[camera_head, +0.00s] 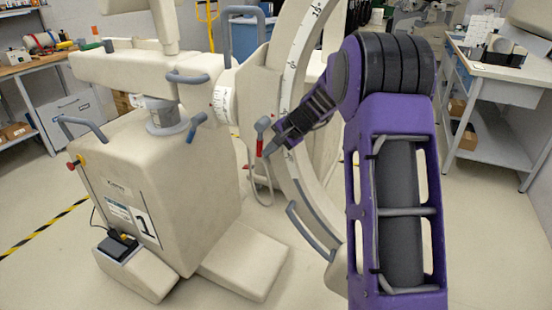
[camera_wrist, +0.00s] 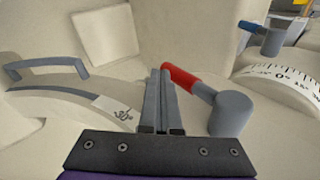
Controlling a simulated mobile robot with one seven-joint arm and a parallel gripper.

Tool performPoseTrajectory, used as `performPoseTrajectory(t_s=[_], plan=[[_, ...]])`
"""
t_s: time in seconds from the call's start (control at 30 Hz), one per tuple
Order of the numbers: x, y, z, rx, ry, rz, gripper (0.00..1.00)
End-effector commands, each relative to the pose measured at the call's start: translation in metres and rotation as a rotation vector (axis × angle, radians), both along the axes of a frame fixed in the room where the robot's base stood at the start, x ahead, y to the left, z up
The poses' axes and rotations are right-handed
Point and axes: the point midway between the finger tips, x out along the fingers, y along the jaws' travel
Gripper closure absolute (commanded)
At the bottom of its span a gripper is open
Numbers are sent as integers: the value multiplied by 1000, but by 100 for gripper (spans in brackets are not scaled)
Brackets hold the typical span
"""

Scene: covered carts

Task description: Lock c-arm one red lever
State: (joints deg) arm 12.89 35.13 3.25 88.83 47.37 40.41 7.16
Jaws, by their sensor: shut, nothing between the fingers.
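The c-arm (camera_head: 160,190) is a large cream machine marked "1" on its base. Its red lever (camera_head: 259,147) hangs beside the curved arc in the head view. In the wrist view the red lever (camera_wrist: 181,78) slants from a round grey hub (camera_wrist: 229,112) up to the left. My gripper (camera_head: 271,151) is shut and empty, close to the lever. In the wrist view my gripper's fingers (camera_wrist: 160,75) are together, just left of the lever's red end. I cannot tell whether they touch it.
A blue lever (camera_wrist: 252,28) stands beyond, by a white numbered dial (camera_wrist: 280,74). A grey handle (camera_wrist: 45,68) sits on the arc at left. Workbenches stand at left (camera_head: 38,64) and right (camera_head: 510,75). Open floor (camera_head: 60,265) lies at front left.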

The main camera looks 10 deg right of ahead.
Motion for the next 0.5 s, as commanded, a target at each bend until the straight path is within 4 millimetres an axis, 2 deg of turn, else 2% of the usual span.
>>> performPoseTrajectory(t_s=[0.5], plan=[[15,18,-6,-1,0,1,100]])
